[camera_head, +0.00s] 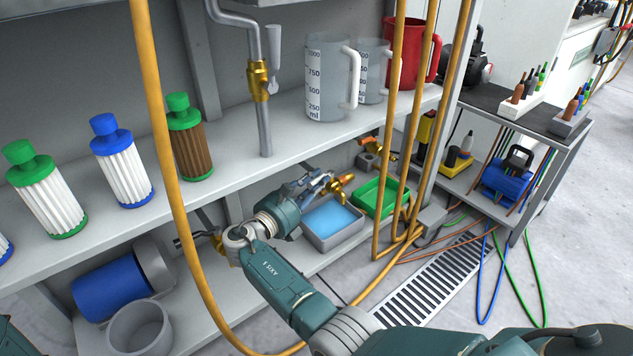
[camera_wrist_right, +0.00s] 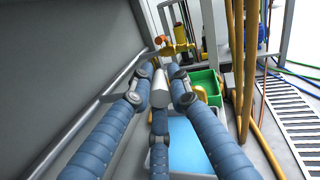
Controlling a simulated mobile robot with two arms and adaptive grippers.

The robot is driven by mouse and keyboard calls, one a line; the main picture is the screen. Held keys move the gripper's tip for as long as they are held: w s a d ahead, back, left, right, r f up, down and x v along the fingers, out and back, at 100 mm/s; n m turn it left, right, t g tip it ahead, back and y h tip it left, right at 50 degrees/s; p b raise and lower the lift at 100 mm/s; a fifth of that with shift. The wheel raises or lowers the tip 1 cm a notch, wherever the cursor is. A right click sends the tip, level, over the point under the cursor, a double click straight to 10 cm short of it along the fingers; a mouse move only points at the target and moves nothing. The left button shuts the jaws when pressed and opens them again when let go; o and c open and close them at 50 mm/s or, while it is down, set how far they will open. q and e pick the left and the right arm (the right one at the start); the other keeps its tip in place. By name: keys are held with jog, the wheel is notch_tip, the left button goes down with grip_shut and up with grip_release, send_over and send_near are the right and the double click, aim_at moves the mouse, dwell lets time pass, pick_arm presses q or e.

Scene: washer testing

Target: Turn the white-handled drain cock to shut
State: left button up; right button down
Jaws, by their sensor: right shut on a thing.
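My right gripper (camera_head: 322,184) reaches over the lower shelf, with its blue fingers beside a brass drain cock (camera_head: 340,189). In the right wrist view the three fingers of the gripper (camera_wrist_right: 160,94) close around a white handle (camera_wrist_right: 161,86), seen as a short pale cylinder between them. Part of the brass body (camera_wrist_right: 202,93) shows just right of the fingers. In the head view the fingers hide most of the handle, and I cannot tell its angle to the pipe. My left gripper is out of view.
A grey tray of blue liquid (camera_head: 310,233) lies below the cock, with a green tray (camera_head: 362,205) beside it. A brass cock with an orange handle (camera_wrist_right: 163,39) stands behind. Orange hoses (camera_head: 383,120) hang close on the right. A grey-handled valve (camera_head: 259,80) is on the upper pipe.

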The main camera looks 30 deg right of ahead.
jog(key=c, duration=1.6)
grip_release()
jog(key=shift+c, duration=0.2)
jog(key=shift+d, duration=0.1)
